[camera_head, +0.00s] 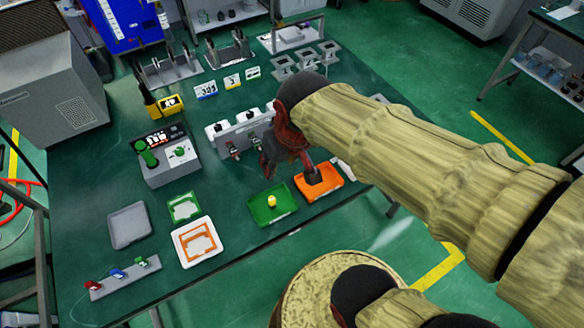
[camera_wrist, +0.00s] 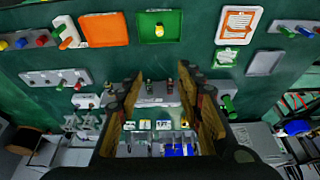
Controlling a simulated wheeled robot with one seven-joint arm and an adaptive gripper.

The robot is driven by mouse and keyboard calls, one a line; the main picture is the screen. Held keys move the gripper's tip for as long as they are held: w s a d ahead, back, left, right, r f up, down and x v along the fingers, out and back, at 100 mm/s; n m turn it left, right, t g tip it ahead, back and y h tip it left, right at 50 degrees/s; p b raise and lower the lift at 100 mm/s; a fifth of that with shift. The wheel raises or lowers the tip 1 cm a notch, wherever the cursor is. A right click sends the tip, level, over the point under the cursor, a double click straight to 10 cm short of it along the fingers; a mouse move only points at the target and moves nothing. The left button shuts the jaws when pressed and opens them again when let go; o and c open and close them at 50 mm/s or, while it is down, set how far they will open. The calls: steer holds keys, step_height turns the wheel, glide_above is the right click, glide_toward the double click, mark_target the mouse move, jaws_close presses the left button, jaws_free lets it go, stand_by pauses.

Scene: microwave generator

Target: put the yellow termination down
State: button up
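A small yellow piece (camera_head: 271,201), which looks like the termination, sits in the green tray (camera_head: 262,217) near the table's front edge. The yellow piece also shows in the wrist view (camera_wrist: 159,29), at the top middle. My gripper (camera_head: 289,168) is above the table, behind the green tray and the orange tray (camera_head: 329,191), and apart from the yellow piece. In the wrist view my gripper's fingers (camera_wrist: 161,92) stand wide apart with nothing held between them. Another yellow-ended piece (camera_wrist: 3,44) shows at the wrist view's left edge, beside blue and red ones.
A grey box with green knobs (camera_head: 167,160) and a grey block with connectors (camera_head: 240,132) stand behind the trays. A white tray with an orange pattern (camera_head: 182,246), a grey tray (camera_head: 118,226) and a rack of coloured pieces (camera_head: 100,292) lie left. Green tabletop lies bare between them.

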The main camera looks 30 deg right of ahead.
steer(key=s+r+t, duration=0.1)
steer(key=s+r, duration=0.3)
steer(key=s, duration=0.1)
steer(key=shift+s+r+t, duration=0.15)
steer(key=shift+s+t, duration=0.15)
steer(key=shift+s, duration=0.05)
steer(key=shift+c, duration=0.8)
steer(key=shift+d, duration=0.1)
